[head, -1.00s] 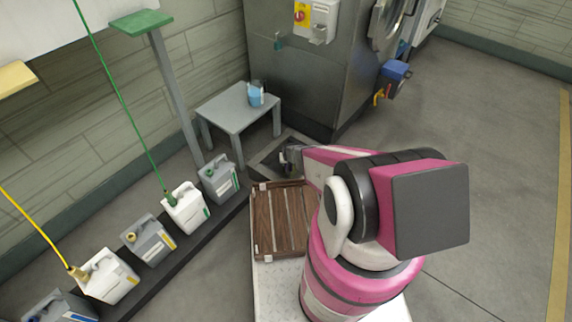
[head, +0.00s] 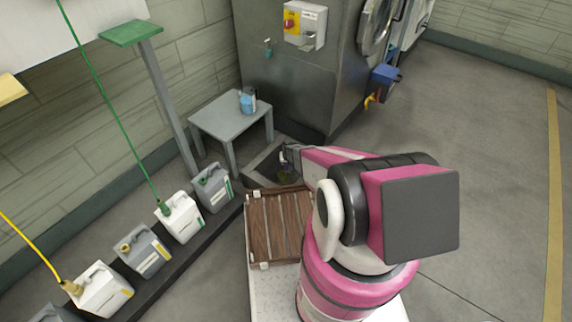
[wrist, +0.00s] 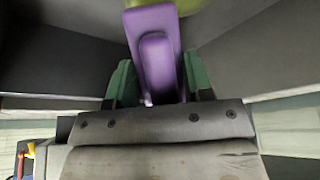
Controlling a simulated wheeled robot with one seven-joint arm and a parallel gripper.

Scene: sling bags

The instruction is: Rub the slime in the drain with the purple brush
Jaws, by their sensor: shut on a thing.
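The purple brush (wrist: 157,62) shows in the wrist view, where its handle sits between the green fingers of my gripper (wrist: 158,88). My gripper is shut on it. A yellow-green patch (wrist: 165,8) shows at the top edge of the wrist view beyond the brush; whether it is slime or part of the brush I cannot tell. In the head view my gripper (head: 288,158) reaches over the square floor drain (head: 262,160). A small dark green patch, perhaps slime (head: 284,176), shows inside the drain below it. The brush's working end is hidden.
A grey side table (head: 215,118) with a blue-filled jar (head: 247,101) stands behind the drain. A steel machine (head: 300,80) rises behind it on the right. A slatted wooden crate (head: 277,228) lies in front of the drain. Several jerrycans (head: 181,218) line the left. Open floor lies right.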

